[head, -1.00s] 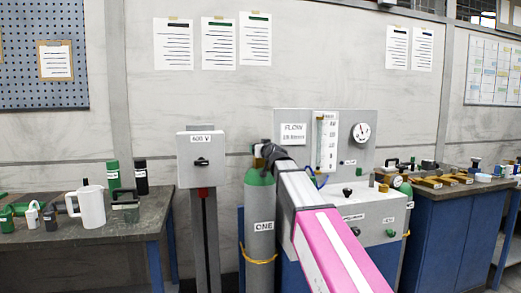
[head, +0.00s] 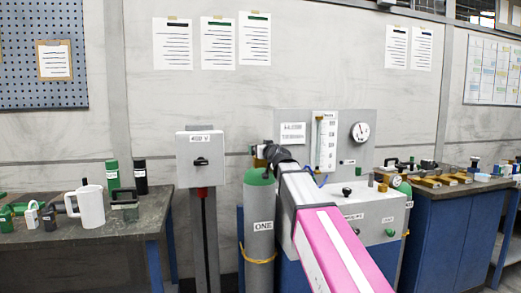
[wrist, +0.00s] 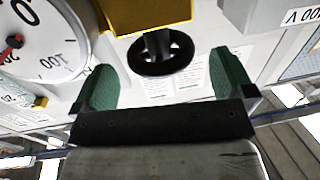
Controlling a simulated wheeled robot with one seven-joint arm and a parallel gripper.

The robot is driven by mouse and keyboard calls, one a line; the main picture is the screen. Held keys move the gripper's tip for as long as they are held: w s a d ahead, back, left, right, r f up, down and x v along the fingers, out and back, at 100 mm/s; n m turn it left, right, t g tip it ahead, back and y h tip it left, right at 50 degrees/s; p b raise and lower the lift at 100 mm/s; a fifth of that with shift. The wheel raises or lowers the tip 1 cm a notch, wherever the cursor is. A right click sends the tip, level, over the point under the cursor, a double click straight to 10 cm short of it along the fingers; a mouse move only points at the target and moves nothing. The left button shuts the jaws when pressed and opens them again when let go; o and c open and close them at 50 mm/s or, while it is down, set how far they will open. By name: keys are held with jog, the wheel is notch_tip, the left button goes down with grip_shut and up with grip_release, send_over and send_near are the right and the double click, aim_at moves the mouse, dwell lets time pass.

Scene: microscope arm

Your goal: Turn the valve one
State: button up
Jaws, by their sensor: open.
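The grey cylinder (head: 259,222) labelled ONE, with a green shoulder, stands upright left of the flow panel in the head view. My gripper (head: 262,153) is at its top, and my pink and grey arm hides most of the valve there. In the wrist view the valve's black handwheel (wrist: 160,52) shows on a dark stem beside a brass block (wrist: 148,14). My gripper's green-padded fingers (wrist: 164,66) are open, one on each side of the wheel, with a visible gap to it on both sides. Whether the wheel lies at fingertip depth is hard to tell.
A grey switch box (head: 201,158) on a post stands left of the cylinder. The flow panel (head: 345,130) with its gauge (head: 361,132) is on the right; a large gauge (wrist: 40,38) shows in the wrist view. Benches (head: 140,213) with tools flank both sides.

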jog(key=v, duration=0.7)
jog(key=shift+s, duration=0.35)
jog(key=shift+d, duration=0.1)
